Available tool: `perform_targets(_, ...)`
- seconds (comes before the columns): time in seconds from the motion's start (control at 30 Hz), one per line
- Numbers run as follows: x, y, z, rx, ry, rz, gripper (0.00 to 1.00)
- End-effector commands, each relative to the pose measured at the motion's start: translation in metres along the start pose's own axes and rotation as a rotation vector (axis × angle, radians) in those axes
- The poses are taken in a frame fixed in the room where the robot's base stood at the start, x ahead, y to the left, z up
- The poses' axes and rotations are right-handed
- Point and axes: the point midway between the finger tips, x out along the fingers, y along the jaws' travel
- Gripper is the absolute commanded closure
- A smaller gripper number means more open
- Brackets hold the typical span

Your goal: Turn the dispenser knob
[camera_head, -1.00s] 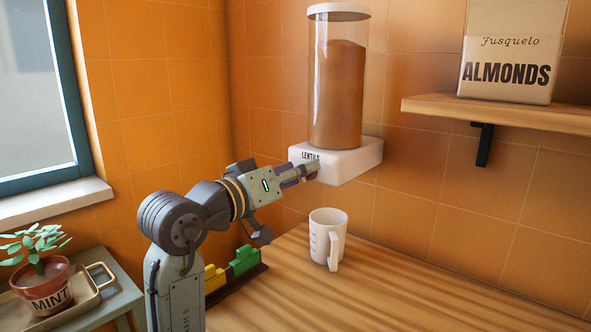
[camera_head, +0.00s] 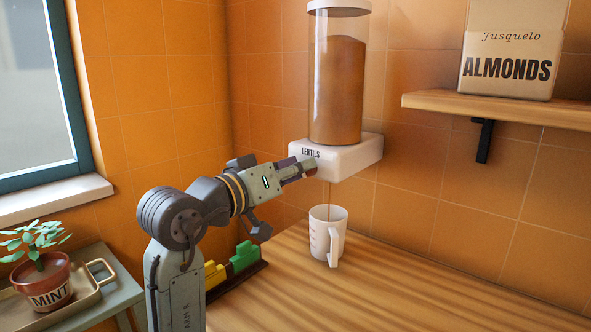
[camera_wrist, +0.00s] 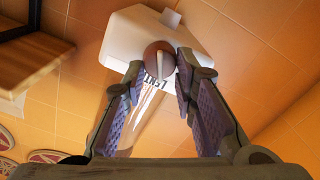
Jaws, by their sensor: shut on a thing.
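The lentil dispenser is a clear cylinder (camera_head: 337,90) of brown contents on a white base (camera_head: 350,157), fixed to the tiled wall. A thin brown stream (camera_head: 329,194) falls from the base into a white measuring cup (camera_head: 328,235) standing upright on the counter. My gripper (camera_head: 308,166) is at the front of the base. In the wrist view, my gripper (camera_wrist: 160,75) is shut on the round brown knob (camera_wrist: 157,54), which has a pale ridge across it. In the head view the knob is hidden by my fingers.
A wooden shelf (camera_head: 500,112) with an almonds package (camera_head: 508,75) is at the upper right. Yellow and green blocks (camera_head: 243,258) lie on a dark tray behind my arm. A potted mint plant (camera_head: 42,282) stands at the left. The counter right of the cup is clear.

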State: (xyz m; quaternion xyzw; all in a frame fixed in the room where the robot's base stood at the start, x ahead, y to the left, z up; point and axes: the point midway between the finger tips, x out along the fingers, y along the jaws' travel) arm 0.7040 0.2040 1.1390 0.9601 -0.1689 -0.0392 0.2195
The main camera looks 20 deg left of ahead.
Motion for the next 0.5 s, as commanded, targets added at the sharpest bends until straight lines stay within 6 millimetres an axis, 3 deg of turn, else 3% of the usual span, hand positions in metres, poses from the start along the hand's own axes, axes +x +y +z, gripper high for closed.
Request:
perform_targets(0.3, 0.0000, 0.0016, 0.0028, 0.324, 0.002, 0.001, 1.00)
perform_targets(0.5, -0.0002, 0.0028, 0.0006, 0.391, 0.002, 0.000, 1.00)
